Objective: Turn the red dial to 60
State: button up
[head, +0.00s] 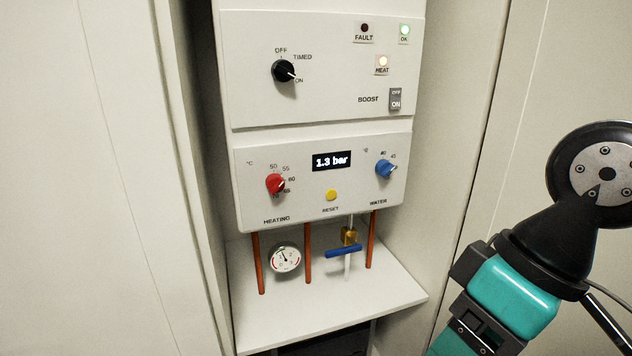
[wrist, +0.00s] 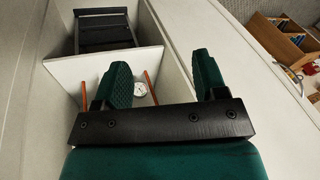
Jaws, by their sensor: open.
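The red dial (head: 275,184), marked HEATING, is on the left of the lower white panel in the head view. Its scale of printed numbers includes 50, 55 and 60. Its pale pointer mark faces right, on the 60 side; I cannot tell the exact reading. My gripper (wrist: 161,65) shows in the wrist view with its two green fingers wide apart and nothing between them. It is away from the dial, and the dial is not visible in the wrist view. In the head view my arm is at the right, clear of the panel.
A blue WATER dial (head: 384,168), yellow RESET button (head: 331,195) and display (head: 331,161) reading 1.3 bar share the panel. Above is a black selector knob (head: 284,71). Below are copper pipes, a gauge (head: 285,258) and a blue valve handle (head: 343,250). Cabinet walls flank the panel.

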aim_at(275, 183)
jog(key=k, duration=1)
jog(key=u, duration=1.95)
jog(key=i, duration=1.05)
jog(key=z, duration=2)
